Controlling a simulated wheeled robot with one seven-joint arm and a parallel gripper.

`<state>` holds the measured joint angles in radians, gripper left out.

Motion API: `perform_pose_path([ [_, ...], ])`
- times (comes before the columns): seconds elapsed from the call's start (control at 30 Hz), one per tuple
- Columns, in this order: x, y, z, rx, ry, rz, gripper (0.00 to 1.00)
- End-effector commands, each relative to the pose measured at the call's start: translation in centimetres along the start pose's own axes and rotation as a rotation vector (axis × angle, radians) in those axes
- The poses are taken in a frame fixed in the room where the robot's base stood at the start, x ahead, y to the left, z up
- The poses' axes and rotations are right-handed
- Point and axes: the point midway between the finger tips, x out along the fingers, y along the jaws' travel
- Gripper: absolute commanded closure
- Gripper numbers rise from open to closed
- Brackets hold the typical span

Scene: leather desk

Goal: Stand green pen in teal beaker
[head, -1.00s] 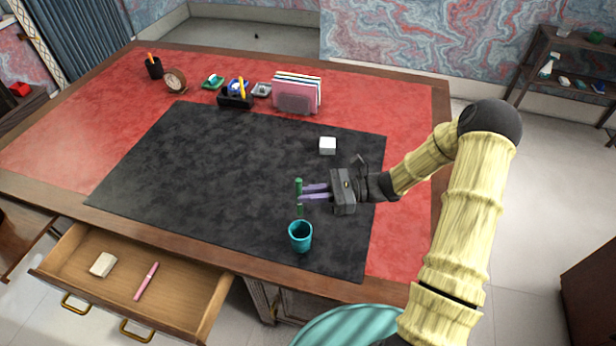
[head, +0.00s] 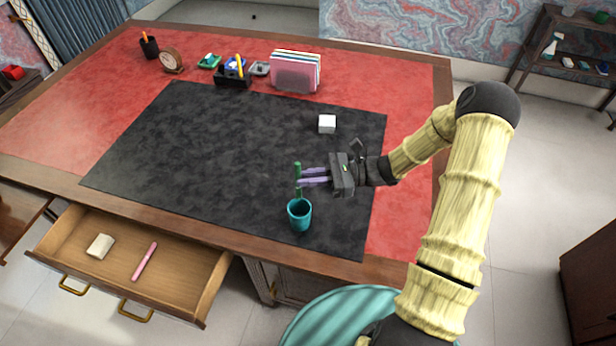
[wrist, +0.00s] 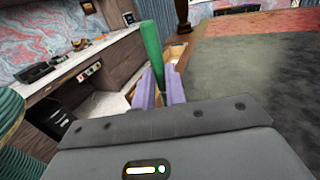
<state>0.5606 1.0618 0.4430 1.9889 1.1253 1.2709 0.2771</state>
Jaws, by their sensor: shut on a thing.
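The green pen (head: 298,169) is upright, held between the purple fingers of my gripper (head: 301,177), which is shut on its middle. Its upper part also shows in the wrist view (wrist: 152,48), rising between the fingers (wrist: 160,92). The teal beaker (head: 299,216) stands upright on the dark desk mat, just below the pen in the head view. The pen's lower end meets the far side of the beaker's rim in the picture. I cannot tell whether its tip is inside the mouth or behind it.
A white cube (head: 327,124) sits on the dark mat (head: 210,150) behind my gripper. A letter rack (head: 295,74) and small desk items stand along the back. An open drawer (head: 190,275) at the front left holds a pink pen (head: 145,261) and a pale block (head: 100,246).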

Motion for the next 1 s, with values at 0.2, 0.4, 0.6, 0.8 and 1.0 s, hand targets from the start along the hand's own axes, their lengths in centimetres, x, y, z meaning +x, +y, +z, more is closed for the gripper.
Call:
perform_pose_path([
  [0.2,0.1,0.0,-1.7,0.000,0.000,0.002,1.00],
  [0.4,0.1,0.0,-3.0,0.000,0.000,0.003,1.00],
  [0.6,0.1,0.0,-4.1,0.001,-0.001,0.003,1.00],
  [0.8,0.1,0.0,-5.4,0.002,-0.001,0.002,1.00],
  [1.0,0.1,0.0,-6.7,0.001,0.000,0.002,1.00],
])
